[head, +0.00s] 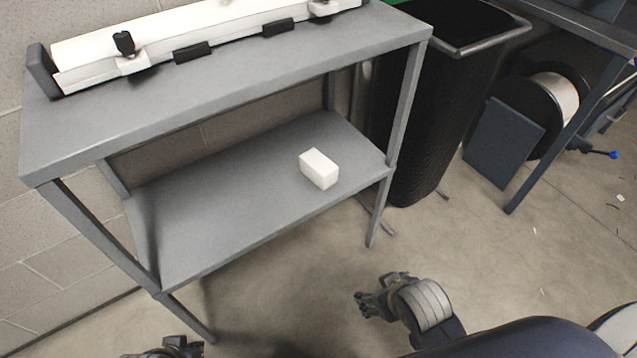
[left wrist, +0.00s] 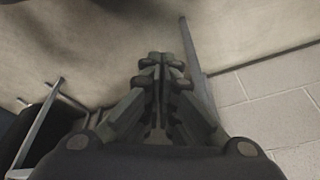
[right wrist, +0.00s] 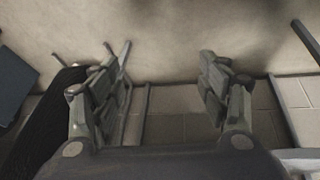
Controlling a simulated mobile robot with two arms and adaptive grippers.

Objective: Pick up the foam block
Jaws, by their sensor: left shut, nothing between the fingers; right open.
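The white foam block (head: 319,169) lies on the lower shelf (head: 230,215) of a grey metal table, near the shelf's right end. My right gripper (head: 366,304) is in front of the table at the lower middle of the head view, apart from the block. In the right wrist view its fingers (right wrist: 160,85) are spread wide with nothing between them. My left gripper (head: 180,345) shows only partly at the bottom edge of the head view. In the left wrist view its fingers (left wrist: 160,85) are together and empty. I cannot see the block in either wrist view.
The table's upper top (head: 220,90) overhangs the lower shelf and carries a long white device (head: 200,35). Grey legs (head: 380,205) stand at the shelf corners. A black bin (head: 440,120) stands right of the table. The floor in front is clear.

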